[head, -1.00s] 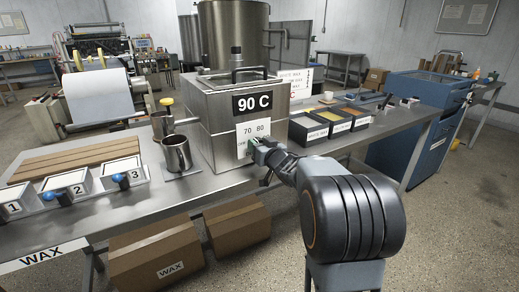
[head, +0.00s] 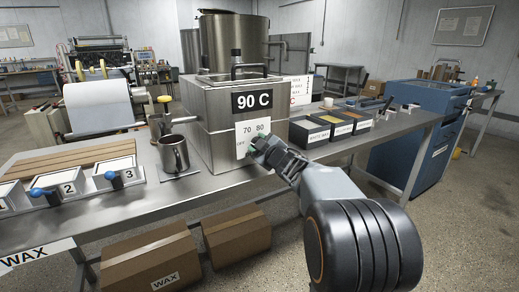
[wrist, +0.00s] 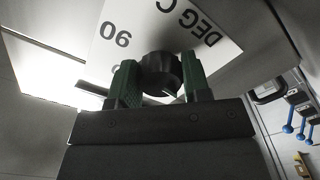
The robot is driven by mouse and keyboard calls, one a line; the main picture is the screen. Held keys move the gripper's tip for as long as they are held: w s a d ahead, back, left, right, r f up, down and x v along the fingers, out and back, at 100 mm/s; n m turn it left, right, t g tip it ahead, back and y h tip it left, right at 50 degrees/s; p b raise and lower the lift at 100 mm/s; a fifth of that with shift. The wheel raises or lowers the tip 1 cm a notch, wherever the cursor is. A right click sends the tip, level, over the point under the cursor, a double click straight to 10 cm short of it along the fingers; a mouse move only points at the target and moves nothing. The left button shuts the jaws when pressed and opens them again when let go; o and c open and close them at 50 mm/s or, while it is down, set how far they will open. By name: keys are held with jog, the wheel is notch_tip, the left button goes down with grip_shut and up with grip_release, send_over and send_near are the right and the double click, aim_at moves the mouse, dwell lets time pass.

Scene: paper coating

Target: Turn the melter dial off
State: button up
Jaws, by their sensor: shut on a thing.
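The melter (head: 205,118) is a steel box on the bench with a 90 C display (head: 253,101) and a white dial plate (head: 246,131) marked 70 and 80. My gripper (head: 259,144) is at the plate's lower right in the head view and hides the dial there. In the wrist view the black round dial (wrist: 160,72) sits between the green fingers of my gripper (wrist: 158,82), which are shut on it. The plate (wrist: 112,42) behind it shows 90 and DEG C, seen upside down. The dial's pointer setting cannot be read clearly.
A steel jug (head: 174,154) stands left of the melter, with numbered switches (head: 70,185) and blue handles further left. Wax bins (head: 314,131) stand to the right. Cardboard boxes (head: 150,262) are under the bench.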

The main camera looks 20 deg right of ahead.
jog(key=shift+f+n+b, duration=0.1)
jog(key=shift+n+b, duration=0.35)
jog(key=shift+n, duration=0.55)
jog(key=o, duration=0.9)
jog(key=shift+s+d+p, duration=0.25)
jog(key=shift+s+p, duration=0.1)
jog(key=shift+s, duration=1.95)
jog(key=shift+s+d+p, duration=0.3)
jog(key=shift+s+p, duration=0.1)
jog(key=shift+s, duration=1.9)
jog(key=shift+s+d+p, duration=0.25)
jog(key=shift+s+p, duration=0.1)
jog(key=shift+s, duration=1.95)
